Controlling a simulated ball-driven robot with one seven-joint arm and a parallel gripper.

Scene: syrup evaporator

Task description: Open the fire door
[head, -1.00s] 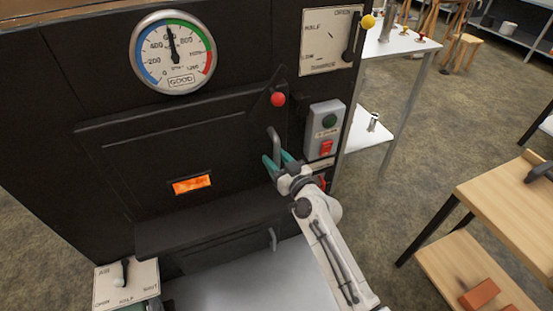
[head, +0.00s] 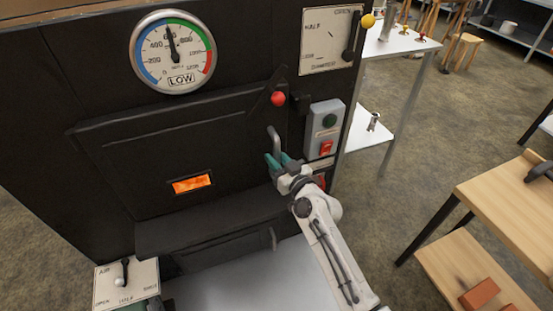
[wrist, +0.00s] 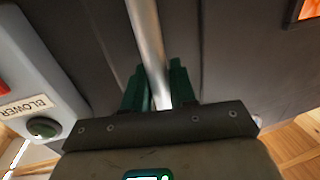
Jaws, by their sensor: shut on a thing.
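The fire door (head: 130,165) is a wide black panel on the front of the black evaporator, with a small glowing orange window (head: 192,184). It looks flush or nearly so; no clear gap shows. Its grey bar handle (head: 273,138) stands near the right edge. A latch arm with a red knob (head: 278,98) slants above the handle. My gripper (head: 279,162) is at the lower part of the handle. In the wrist view the green fingers (wrist: 155,88) are shut on the handle's metal bar (wrist: 147,42), one on each side.
A switch box (head: 325,128) with green and red buttons is close to the right of the handle. A round gauge (head: 173,52) reads LOW above the door. A dark ledge (head: 205,222) juts out below it. A wooden table (head: 500,205) stands at the right.

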